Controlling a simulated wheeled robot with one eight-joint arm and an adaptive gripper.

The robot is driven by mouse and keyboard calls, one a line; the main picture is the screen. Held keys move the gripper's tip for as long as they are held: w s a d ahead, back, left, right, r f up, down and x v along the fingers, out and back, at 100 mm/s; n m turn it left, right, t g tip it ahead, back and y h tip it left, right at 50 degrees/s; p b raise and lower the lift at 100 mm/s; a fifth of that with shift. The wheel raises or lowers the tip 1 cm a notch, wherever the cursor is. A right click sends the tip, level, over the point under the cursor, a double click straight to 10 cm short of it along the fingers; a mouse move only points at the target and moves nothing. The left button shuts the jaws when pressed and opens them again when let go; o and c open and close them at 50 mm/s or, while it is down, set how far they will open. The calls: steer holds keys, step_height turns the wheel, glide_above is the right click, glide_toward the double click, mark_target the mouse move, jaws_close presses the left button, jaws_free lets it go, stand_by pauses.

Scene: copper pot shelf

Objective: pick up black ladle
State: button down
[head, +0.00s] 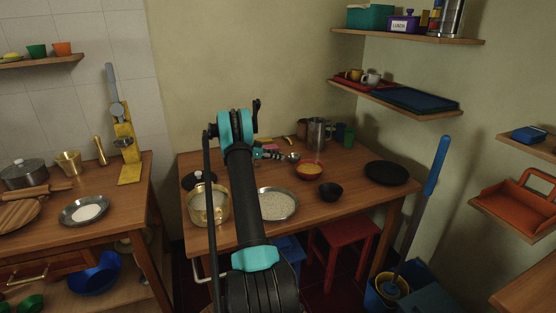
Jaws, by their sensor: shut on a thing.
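My arm reaches out over the wooden table, and my gripper (276,155) is at its far end, small in the head view and partly hidden by the arm. It is shut on what looks like the ladle (293,157), whose small, dark grey round end shows just right of the fingertips. The ladle's handle is mostly hidden by my gripper, and its colour is hard to tell at this size. I cannot tell whether the ladle touches the table.
A red bowl with yellow contents (309,169) is just right of the ladle. The wooden table (350,205) also holds a metal pitcher (317,132), a black bowl (330,192), a black plate (387,173), a grain-filled pan (278,204) and a brass pot (208,204). Shelves (410,100) overhang the right.

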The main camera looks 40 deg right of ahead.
stand_by(0.3)
step_height(320, 180, up, 20)
stand_by(0.5)
steer(key=shift+s, duration=0.1)
stand_by(0.9)
